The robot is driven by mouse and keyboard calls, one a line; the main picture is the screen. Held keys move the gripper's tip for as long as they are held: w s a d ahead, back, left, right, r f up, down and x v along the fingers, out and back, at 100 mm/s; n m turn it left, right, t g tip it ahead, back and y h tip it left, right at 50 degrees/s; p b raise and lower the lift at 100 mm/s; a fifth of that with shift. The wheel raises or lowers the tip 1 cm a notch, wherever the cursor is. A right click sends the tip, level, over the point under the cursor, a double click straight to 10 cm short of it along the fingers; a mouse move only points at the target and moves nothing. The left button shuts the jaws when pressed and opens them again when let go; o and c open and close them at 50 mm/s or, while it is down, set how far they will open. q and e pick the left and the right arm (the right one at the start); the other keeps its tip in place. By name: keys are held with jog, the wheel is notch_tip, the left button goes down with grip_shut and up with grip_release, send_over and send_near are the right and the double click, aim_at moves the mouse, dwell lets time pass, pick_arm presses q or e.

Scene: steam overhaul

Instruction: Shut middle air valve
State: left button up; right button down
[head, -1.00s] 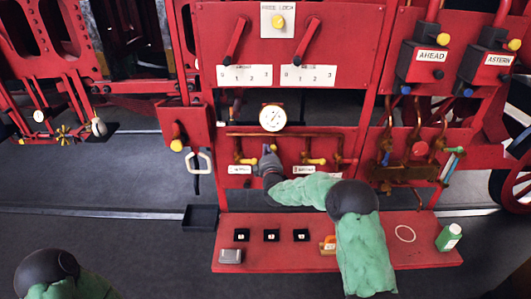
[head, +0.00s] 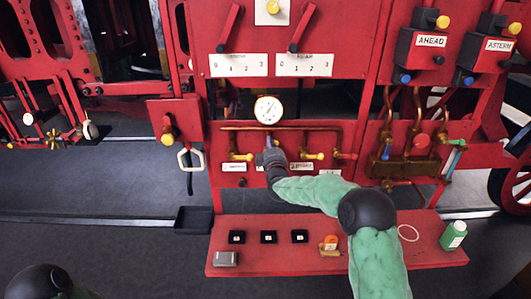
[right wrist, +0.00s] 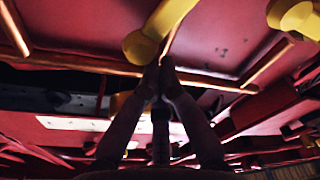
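The air valves sit in a row under a copper pipe on the red panel (head: 210,146). A yellow-handled valve (head: 241,156) is left of my right gripper, and another yellow-handled valve (head: 313,156) is right of it. A red-handled valve (head: 346,155) is further right. I cannot read which label marks the middle air valve. My right gripper (head: 270,150) is at the panel below the gauge and hides what is behind it. In the right wrist view its fingertips (right wrist: 160,72) are close together beside a yellow handle (right wrist: 160,30); nothing shows gripped. My left gripper is out of view.
A round pressure gauge (head: 268,110) is just above my right gripper. A red shelf (head: 290,262) below holds small black blocks, a grey box (head: 225,258) and a green bottle (head: 453,236). Red-handled levers are above, and AHEAD (head: 430,48) and ASTERN boxes are at the upper right.

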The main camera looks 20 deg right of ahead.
jog(key=s+d+f+m+h+b, duration=0.1)
jog(key=d+f+m+b, duration=0.4)
jog(key=m+b, duration=0.7)
jog(key=shift+s+d+m+h+b, duration=0.35)
jog(key=shift+d+h+b, duration=0.35)
jog(key=shift+b, duration=0.7)
jog(key=shift+f, duration=0.1)
jog(key=r+p, duration=0.1)
jog(key=r, duration=0.1)
jog(key=d+r, duration=0.1)
jog(key=r, duration=0.1)
jog(key=shift+w+p, duration=0.1)
jog(key=shift+p, duration=0.3)
jog(key=shift+a+r, duration=0.15)
jog(key=shift+a, duration=0.1)
jog(key=v, duration=0.9)
jog(key=shift+s, duration=0.35)
